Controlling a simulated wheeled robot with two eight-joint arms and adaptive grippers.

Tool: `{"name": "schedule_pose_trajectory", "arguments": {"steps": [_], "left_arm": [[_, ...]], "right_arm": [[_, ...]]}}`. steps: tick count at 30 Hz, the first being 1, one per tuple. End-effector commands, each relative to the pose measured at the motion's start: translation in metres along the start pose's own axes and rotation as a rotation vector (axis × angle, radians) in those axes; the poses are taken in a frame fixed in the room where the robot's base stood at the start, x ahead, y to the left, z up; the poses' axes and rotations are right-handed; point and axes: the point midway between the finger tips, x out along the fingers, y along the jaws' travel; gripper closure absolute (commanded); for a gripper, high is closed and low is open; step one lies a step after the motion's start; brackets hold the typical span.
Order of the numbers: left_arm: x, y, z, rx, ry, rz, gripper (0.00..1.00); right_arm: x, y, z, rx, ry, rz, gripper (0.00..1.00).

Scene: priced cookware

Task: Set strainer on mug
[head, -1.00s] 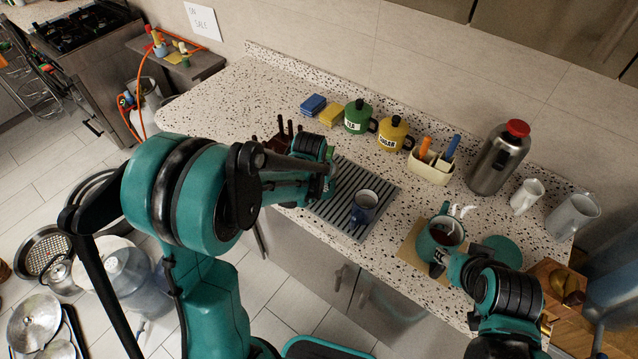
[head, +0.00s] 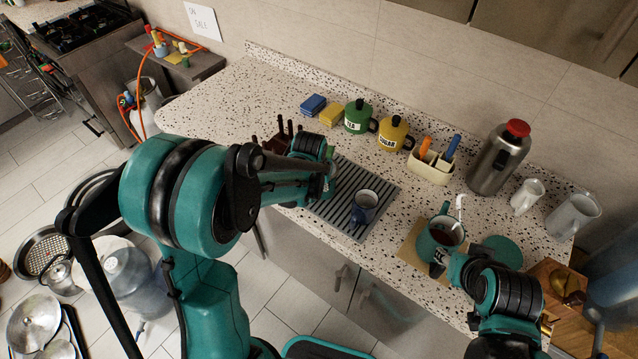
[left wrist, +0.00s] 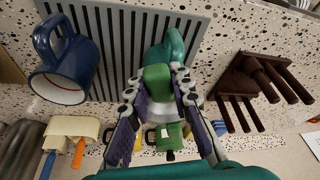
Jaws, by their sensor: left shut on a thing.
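The dark blue mug (head: 364,206) stands upright on the ribbed grey mat (head: 340,219). It also shows at the left of the left wrist view (left wrist: 65,70). My left gripper (left wrist: 164,88) is shut on a green handle-like piece (left wrist: 156,78). A rounded teal part (left wrist: 168,50) shows just beyond the fingertips. I cannot make out a mesh, so whether this is the strainer is unclear. This gripper is to the left of the mug in the head view, mostly hidden by my arm. My right gripper is by the teal pot, its fingers not clear.
The teal pot (head: 427,243) with dark liquid stands right of the mug. A dark wooden rack (left wrist: 250,85) is close beside my left gripper. Green (head: 357,117) and yellow (head: 393,134) canisters, a utensil holder (head: 430,168) and a steel flask (head: 496,162) line the back.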

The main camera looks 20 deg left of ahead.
Motion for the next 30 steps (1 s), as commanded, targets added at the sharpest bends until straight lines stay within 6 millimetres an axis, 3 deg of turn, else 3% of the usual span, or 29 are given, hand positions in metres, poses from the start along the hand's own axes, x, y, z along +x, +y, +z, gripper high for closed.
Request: {"name": "schedule_pose_trajectory", "arguments": {"steps": [26, 27, 29, 30], "left_arm": [[0.0051, 0.0, 0.0017, 0.0, 0.0, 0.0, 1.0], [0.0051, 0.0, 0.0017, 0.0, 0.0, 0.0, 0.74], [0.0051, 0.0, 0.0017, 0.0, 0.0, 0.0, 0.58], [0.0052, 0.0, 0.0017, 0.0, 0.0, 0.0, 0.55]], "right_arm": [[0.0047, 0.0, 0.0033, 0.0, 0.0, 0.0, 0.6], [0.0046, 0.0, 0.0033, 0.0, 0.0, 0.0, 0.6], [0.0046, 0.0, 0.0033, 0.0, 0.0, 0.0, 0.6], [0.0046, 0.0, 0.0033, 0.0, 0.0, 0.0, 0.6]]}}
